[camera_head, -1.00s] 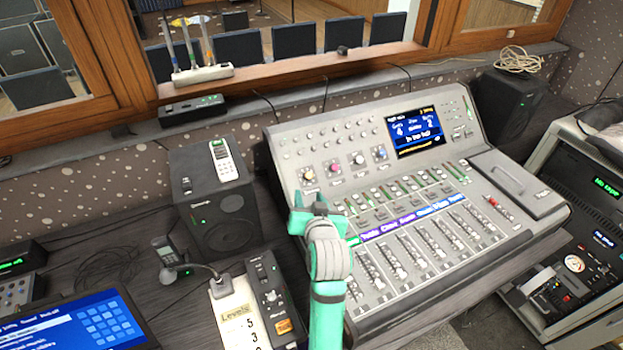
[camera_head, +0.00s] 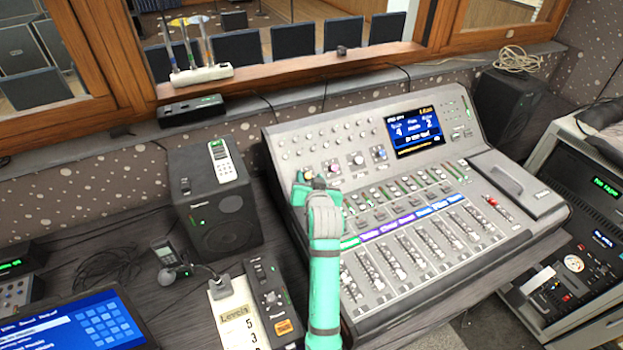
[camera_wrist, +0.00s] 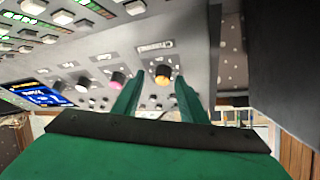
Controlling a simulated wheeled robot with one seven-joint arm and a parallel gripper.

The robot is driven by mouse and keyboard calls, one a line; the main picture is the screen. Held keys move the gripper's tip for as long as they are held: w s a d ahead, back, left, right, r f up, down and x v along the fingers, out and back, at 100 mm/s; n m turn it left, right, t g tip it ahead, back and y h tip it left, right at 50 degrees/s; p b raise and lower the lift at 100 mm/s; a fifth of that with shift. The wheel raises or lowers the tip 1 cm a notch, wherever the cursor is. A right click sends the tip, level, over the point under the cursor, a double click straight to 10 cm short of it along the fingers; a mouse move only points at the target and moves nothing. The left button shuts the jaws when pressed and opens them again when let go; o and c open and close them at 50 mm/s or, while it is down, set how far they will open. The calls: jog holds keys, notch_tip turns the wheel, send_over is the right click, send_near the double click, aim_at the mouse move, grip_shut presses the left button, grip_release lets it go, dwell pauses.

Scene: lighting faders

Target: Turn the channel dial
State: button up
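The channel dial (camera_wrist: 163,75) has a yellow cap and a dark skirt, and sits on the mixing console's sloped upper panel by a printed label. It is the leftmost of a row of coloured dials in the head view (camera_head: 308,174), partly hidden by my gripper. My gripper (camera_head: 311,184) is close in front of it. In the wrist view my gripper (camera_wrist: 157,84) is open, with the dial showing between its two green fingers. Whether a finger touches the dial cannot be told.
A pink dial (camera_wrist: 117,78) is beside the channel dial, with white (camera_wrist: 82,83) and blue (camera_wrist: 57,87) ones further along. The console (camera_head: 285,160) also has a lit screen (camera_head: 415,133) and several faders. A black speaker (camera_head: 215,210) stands left of the console.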

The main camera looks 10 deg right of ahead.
jog(key=shift+w+a, duration=0.15)
jog(key=shift+a, duration=0.25)
jog(key=shift+d, duration=0.2)
grip_shut()
jog(key=shift+m, duration=0.3)
jog(key=m, duration=0.1)
jog(key=m+g+h, duration=0.1)
jog(key=m, duration=0.1)
jog(key=m+h, duration=0.1)
jog(key=shift+w+a+r+m, duration=0.2)
jog(key=shift+a+m, duration=0.05)
jog(key=shift+m, duration=0.05)
jog(key=shift+m+g+h, duration=0.5)
jog(key=shift+m+g, duration=0.5)
jog(key=shift+m, duration=0.8)
grip_release()
jog(key=shift+s, duration=0.1)
